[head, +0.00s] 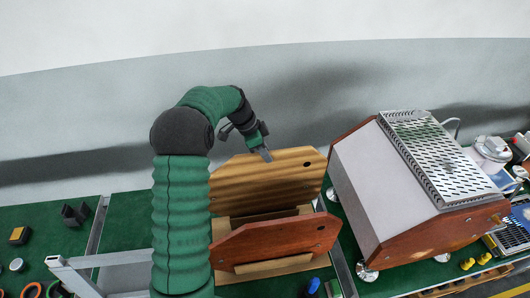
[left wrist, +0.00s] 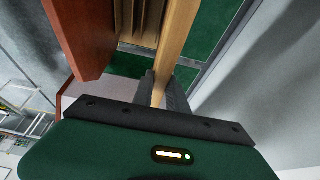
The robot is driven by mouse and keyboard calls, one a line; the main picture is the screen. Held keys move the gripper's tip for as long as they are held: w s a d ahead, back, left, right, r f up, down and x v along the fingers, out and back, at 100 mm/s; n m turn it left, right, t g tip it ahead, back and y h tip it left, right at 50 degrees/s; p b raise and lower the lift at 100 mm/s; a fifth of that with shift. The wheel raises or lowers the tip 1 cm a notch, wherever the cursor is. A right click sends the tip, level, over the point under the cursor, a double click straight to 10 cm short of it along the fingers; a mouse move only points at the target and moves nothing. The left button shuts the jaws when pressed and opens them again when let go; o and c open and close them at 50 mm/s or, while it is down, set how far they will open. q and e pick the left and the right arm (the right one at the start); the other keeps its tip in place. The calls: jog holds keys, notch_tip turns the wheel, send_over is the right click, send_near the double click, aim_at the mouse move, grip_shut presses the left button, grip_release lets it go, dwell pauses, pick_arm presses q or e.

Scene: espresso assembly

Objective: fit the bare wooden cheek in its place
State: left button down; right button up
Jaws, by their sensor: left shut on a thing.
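The bare wooden cheek (head: 262,182) is a light, striped board with a dark hole near its upper right corner. It stands upright at the back of a wooden rack (head: 294,264); its lower edge is hidden, so I cannot tell whether it touches the rack. My left gripper (head: 266,155) is shut on its top edge. In the left wrist view the cheek (left wrist: 176,45) runs between the two fingers (left wrist: 161,91). The espresso machine (head: 372,182) stands to the right, with red-brown wood along its sides. My right gripper is out of view.
A red-brown cheek (head: 275,238) stands in front of the bare one, with a gap between; it also shows in the left wrist view (left wrist: 75,40). The machine's perforated top tray (head: 440,155) is high on the right. Small parts lie on the green bench at left.

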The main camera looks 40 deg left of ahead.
aim_at(266, 170)
pick_arm(q)
jog(key=shift+f, duration=0.2)
jog(key=shift+a+f+b, duration=0.15)
jog(key=shift+f+b, duration=0.2)
jog(key=shift+b, duration=0.1)
jog(key=shift+f+b, duration=0.4)
jog(key=shift+f, duration=0.1)
jog(key=shift+f+b, duration=2.7)
jog(key=shift+f, duration=0.8)
